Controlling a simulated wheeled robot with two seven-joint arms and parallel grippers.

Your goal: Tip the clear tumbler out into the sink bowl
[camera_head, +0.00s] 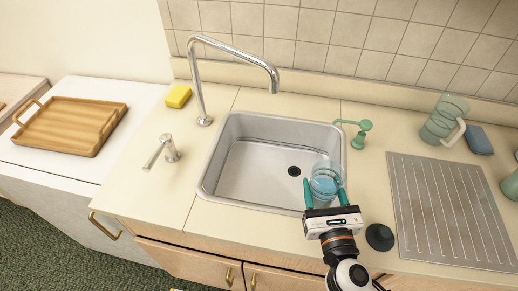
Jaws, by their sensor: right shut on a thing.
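The clear tumbler (325,178) is upright, with blue-tinted contents showing inside. My right gripper (325,192) is shut on it, its green fingers on either side of the glass. The tumbler appears over the front right part of the sink bowl (255,165), near the rim; its exact height cannot be told. The bowl is grey metal with a dark drain (294,171) and looks empty. My left gripper is not in view.
A tall chrome faucet (200,90) arches over the back left of the bowl. A green soap dispenser (359,138), a dark round stopper (379,237) and a ribbed drainboard (450,210) lie right. A yellow sponge (178,97) and wooden tray (70,125) are left.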

